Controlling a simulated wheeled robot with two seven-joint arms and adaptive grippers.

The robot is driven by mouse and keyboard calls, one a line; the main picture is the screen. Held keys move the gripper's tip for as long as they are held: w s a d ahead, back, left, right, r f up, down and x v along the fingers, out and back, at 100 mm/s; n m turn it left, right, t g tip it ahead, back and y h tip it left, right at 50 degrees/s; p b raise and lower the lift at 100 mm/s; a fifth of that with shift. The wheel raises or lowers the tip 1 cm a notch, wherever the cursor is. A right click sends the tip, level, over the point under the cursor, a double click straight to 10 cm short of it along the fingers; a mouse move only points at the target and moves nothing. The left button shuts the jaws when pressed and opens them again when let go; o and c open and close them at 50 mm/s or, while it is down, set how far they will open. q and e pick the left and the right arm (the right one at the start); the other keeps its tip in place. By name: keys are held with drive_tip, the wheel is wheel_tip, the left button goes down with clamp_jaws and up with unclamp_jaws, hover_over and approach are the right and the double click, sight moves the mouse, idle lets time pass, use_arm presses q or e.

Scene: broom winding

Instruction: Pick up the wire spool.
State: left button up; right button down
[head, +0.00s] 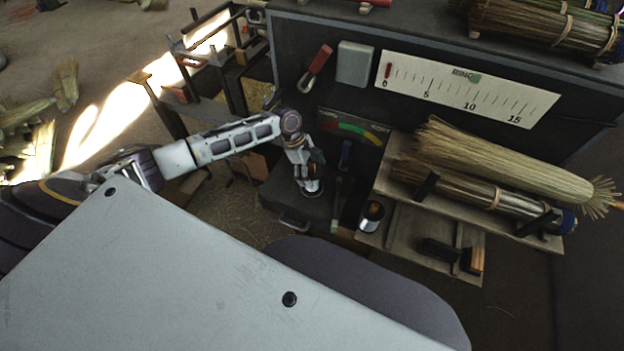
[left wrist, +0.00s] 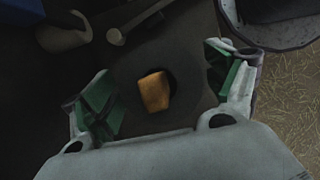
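My left gripper (head: 311,187) hangs over the dark lower bench (head: 275,195) in the head view; its fingers are too small there to make out. In the left wrist view my left gripper (left wrist: 165,88) is open, its green-padded fingers wide apart. Between them, apart from both pads, shows a small orange-brown block-like piece (left wrist: 154,91) over a dark round patch; I cannot tell whether this is part of the wire spool. A short silver cylinder with a dark top (head: 371,216), possibly a spool, stands right of the gripper in the head view. My right gripper is out of view.
Brooms (head: 500,165) lie on a wooden rack (head: 405,190) at the right. A panel with a ruled scale (head: 470,90) and a red-handled lever (head: 316,65) rises behind. In the left wrist view a grey handle (left wrist: 62,38) lies at upper left.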

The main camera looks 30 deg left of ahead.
sight(312, 163)
use_arm(q)
drive_tip(key=c, duration=1.4)
drive_tip(key=shift+r, duration=0.15)
drive_tip(key=shift+w+r, duration=0.1)
drive_tip(key=shift+r, duration=0.5)
wheel_tip(312, 163, up, 7)
drive_tip(key=shift+f+p, duration=0.15)
drive_tip(key=shift+p, duration=0.4)
drive_tip(key=shift+r, duration=0.95)
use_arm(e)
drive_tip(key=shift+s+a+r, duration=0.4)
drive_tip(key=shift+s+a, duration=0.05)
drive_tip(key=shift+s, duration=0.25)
